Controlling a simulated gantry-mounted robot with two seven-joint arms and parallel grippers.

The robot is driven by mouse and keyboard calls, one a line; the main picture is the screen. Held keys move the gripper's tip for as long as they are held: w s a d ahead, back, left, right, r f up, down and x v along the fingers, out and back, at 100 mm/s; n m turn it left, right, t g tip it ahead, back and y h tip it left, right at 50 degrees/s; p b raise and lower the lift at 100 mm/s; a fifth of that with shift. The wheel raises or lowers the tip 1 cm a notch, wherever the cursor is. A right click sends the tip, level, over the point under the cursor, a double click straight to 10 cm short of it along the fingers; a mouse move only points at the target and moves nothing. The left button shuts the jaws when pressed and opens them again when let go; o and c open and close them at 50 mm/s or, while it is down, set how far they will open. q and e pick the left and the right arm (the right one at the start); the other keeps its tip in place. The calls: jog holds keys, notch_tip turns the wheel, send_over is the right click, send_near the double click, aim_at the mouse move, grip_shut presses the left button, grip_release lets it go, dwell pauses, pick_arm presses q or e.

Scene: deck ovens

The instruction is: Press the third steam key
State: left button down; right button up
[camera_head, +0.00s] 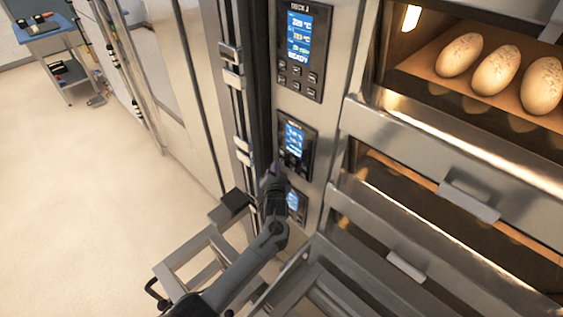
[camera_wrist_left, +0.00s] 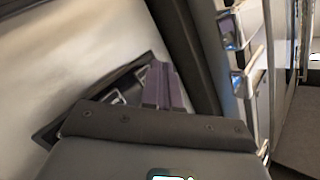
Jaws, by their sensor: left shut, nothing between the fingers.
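Three control panels run down the steel oven front in the head view. The top panel (camera_head: 304,50) reads DECK 3 and has a blue screen above two rows of small keys. The middle panel (camera_head: 303,132) has a blue screen; its keys are dark and too small to read. The lower panel (camera_head: 299,207) is partly covered by my left arm. My left gripper (camera_head: 276,170) is shut and empty, at the lower left of the middle panel. In the left wrist view its fingers (camera_wrist_left: 161,85) overlap a dark panel (camera_wrist_left: 118,97); contact cannot be told. No steam key label is legible.
Oven doors with handles (camera_head: 469,201) lie right of the panels; loaves (camera_head: 502,69) show in the top deck. Steel door hinges (camera_head: 233,75) stand left of the panels. A blue-topped cart (camera_head: 46,27) stands far left. Floor (camera_head: 75,200) is clear.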

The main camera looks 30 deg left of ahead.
pick_arm(q)
jog(key=shift+w, duration=0.25)
jog(key=shift+w+d+b, duration=0.15)
jog(key=shift+w+b, duration=0.15)
jog(key=shift+w, duration=0.05)
dwell(0.7)
dwell(0.4)
jog(key=shift+s+p, duration=0.75)
jog(key=shift+p, duration=0.2)
jog(key=shift+r, duration=0.1)
